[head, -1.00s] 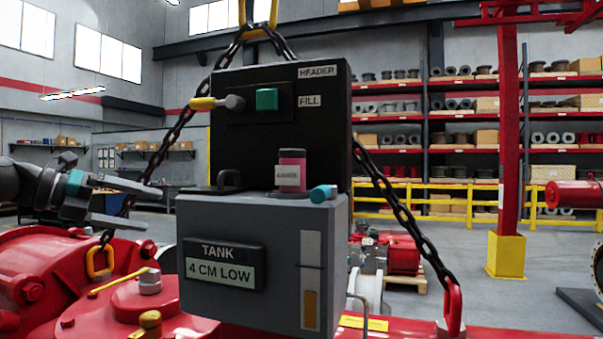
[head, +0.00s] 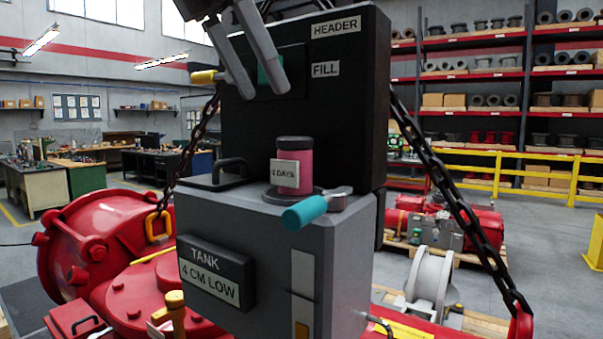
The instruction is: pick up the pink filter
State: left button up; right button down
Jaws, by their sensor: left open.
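The pink filter (head: 293,166) is a small upright cylinder with a dark cap and a white label. It stands on a dark round base on top of the grey tank (head: 270,262), in front of the black header box (head: 340,105). My left gripper (head: 262,90) is open and empty, pointing down from the top edge in front of the header box. It is above and left of the filter, apart from it, and partly covers the green square on the box. My right gripper is not in view.
A teal-handled tool (head: 315,207) lies on the tank top right in front of the filter. A black handle (head: 217,173) is to its left. Chains (head: 455,195) slope down on both sides. A yellow-tipped lever (head: 204,77) sticks out left of the header box.

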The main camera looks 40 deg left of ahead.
aim_at(295, 150)
pick_arm(q)
jog(key=x, duration=0.6)
jog(key=shift+w+f+b, duration=0.15)
jog(key=shift+f+b, duration=0.15)
jog(key=shift+f, duration=0.05)
jog(key=x, duration=0.4)
jog(key=shift+w+d+f, duration=0.1)
jog(key=shift+w+f, duration=0.1)
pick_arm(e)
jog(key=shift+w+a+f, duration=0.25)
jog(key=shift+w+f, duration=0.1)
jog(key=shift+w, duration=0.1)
pick_arm(q)
grip_shut()
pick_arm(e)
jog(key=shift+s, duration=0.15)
pick_arm(q)
jog(key=shift+s+r, duration=0.1)
jog(key=shift+r, duration=0.1)
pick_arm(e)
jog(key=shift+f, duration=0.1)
